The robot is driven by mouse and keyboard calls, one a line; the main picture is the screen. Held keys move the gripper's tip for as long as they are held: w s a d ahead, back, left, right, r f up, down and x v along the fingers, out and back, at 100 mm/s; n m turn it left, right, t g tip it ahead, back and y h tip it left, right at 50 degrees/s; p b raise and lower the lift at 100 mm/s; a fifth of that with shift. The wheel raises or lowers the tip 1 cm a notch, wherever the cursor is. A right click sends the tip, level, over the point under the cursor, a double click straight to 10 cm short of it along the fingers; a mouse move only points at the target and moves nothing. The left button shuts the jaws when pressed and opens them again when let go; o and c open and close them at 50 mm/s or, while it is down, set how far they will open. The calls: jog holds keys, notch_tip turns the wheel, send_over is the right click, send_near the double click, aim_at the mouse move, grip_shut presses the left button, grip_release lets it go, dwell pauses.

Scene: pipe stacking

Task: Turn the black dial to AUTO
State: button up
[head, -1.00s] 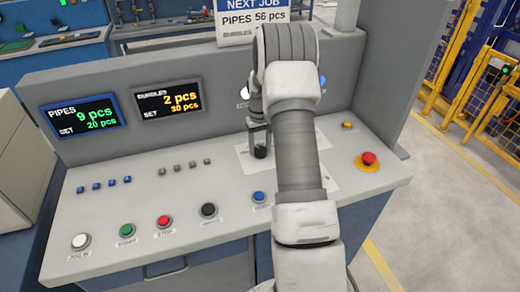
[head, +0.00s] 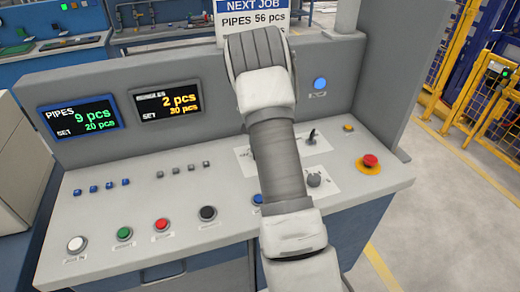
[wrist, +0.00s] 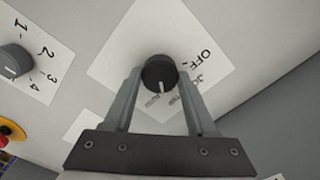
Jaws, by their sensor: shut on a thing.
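The black dial (wrist: 156,72) sits on a white label card (wrist: 118,70) in the wrist view. Its white pointer line faces down in that picture, toward small blurred lettering. "OFF" reads to the dial's right, with what looks like "JOG" below it. My gripper (wrist: 160,76) has one finger on each side of the dial and is shut on it. In the head view my arm hides the dial and the gripper; only part of a white card shows beside the arm.
A grey knob numbered 1 to 4 (wrist: 14,62) is near the dial. In the head view, a small lever (head: 311,137), red emergency button (head: 370,161) and blue lamp (head: 320,83) lie right of my arm. Several push buttons, including a green one (head: 125,233), line the panel's front.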

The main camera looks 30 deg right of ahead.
jog(key=shift+m, duration=2.2)
jog(key=o, duration=1.4)
notch_tip(320, 180, up, 18)
jog(key=shift+f+p, duration=0.25)
jog(key=shift+p, duration=0.2)
